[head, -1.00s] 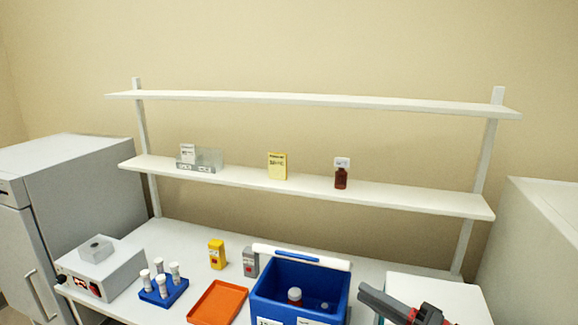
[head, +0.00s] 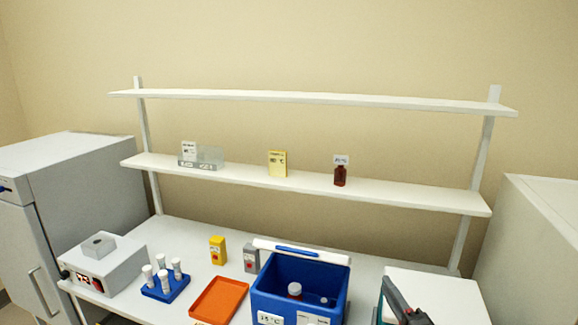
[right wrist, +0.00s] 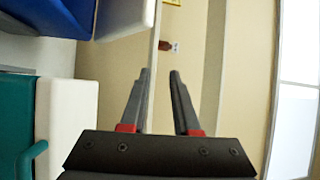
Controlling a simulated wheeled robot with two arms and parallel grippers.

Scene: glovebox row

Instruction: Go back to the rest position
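My right gripper (head: 389,284) is at the lower right of the head view, in front of the white-topped teal box (head: 445,296). In the right wrist view the two dark fingers of my right gripper (right wrist: 160,74) stand apart with nothing between them. My left gripper is not in the head view.
A blue cooler box (head: 262,305) with a small vial inside stands left of my right gripper. An orange tray (head: 218,300), a blue tube rack (head: 166,289) and a grey device (head: 105,268) lie further left. A shelf (head: 310,187) above the bench holds a brown bottle (head: 340,176).

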